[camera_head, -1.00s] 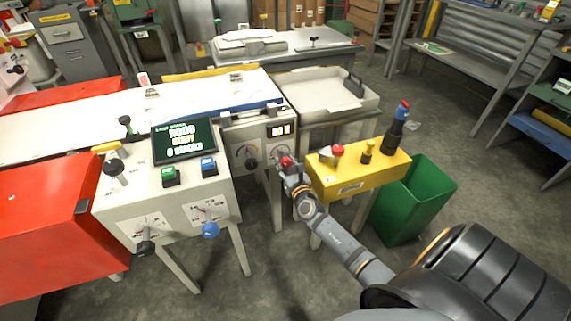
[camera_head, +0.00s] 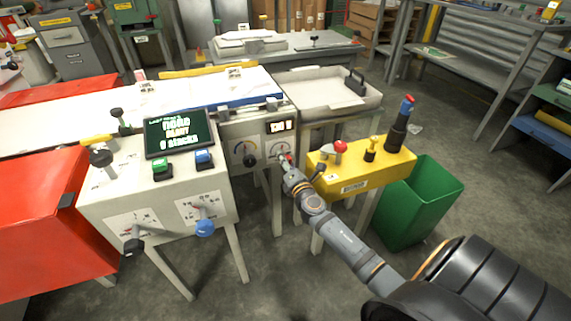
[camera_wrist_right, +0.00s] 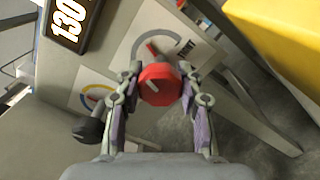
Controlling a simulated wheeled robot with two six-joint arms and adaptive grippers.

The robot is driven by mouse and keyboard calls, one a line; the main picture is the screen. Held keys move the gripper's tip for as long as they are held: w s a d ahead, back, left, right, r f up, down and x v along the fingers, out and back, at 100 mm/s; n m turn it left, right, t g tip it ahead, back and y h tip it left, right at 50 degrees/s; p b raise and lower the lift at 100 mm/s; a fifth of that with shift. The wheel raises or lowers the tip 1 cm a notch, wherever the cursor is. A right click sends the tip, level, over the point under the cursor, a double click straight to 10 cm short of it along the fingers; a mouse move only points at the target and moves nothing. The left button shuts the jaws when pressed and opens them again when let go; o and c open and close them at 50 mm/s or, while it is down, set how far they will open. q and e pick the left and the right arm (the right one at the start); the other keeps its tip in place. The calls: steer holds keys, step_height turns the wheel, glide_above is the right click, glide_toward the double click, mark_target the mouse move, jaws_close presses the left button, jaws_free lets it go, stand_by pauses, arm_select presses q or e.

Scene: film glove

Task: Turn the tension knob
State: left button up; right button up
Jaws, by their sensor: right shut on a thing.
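A round red knob (camera_wrist_right: 159,88) with a pale pointer mark sits in front of a grey arc dial (camera_wrist_right: 153,38) on the pale machine panel. My right gripper (camera_wrist_right: 160,78) has one finger on each side of this knob and is shut on it. In the head view the gripper (camera_head: 287,165) is at the panel's right dial and largely covers the red knob (camera_head: 289,157). A lit display (camera_wrist_right: 68,18) beside the dial reads 130. A black knob (camera_head: 249,160) stands on a coloured dial to the left. My left gripper is not in view.
A yellow box (camera_head: 360,172) with several controls stands close to the right of my right gripper. A green bin (camera_head: 420,205) is beyond it on the floor. A white console (camera_head: 160,195) with a screen and levers stands to the left.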

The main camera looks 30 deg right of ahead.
steer(key=m+b, duration=0.1)
steer(key=m, duration=0.2)
steer(key=shift+f, duration=0.1)
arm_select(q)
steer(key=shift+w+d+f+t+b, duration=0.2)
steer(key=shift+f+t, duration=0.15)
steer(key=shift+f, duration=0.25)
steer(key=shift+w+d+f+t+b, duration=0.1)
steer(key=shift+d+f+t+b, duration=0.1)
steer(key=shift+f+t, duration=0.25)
arm_select(e)
steer(key=shift+m, duration=0.6)
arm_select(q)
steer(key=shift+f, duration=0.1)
arm_select(e)
steer(key=o, duration=1.2)
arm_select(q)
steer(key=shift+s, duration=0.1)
arm_select(e)
steer(key=shift+s+a, duration=0.1)
steer(key=shift+s, duration=0.2)
steer(key=v, duration=1.1)
steer(key=shift+s, duration=0.2)
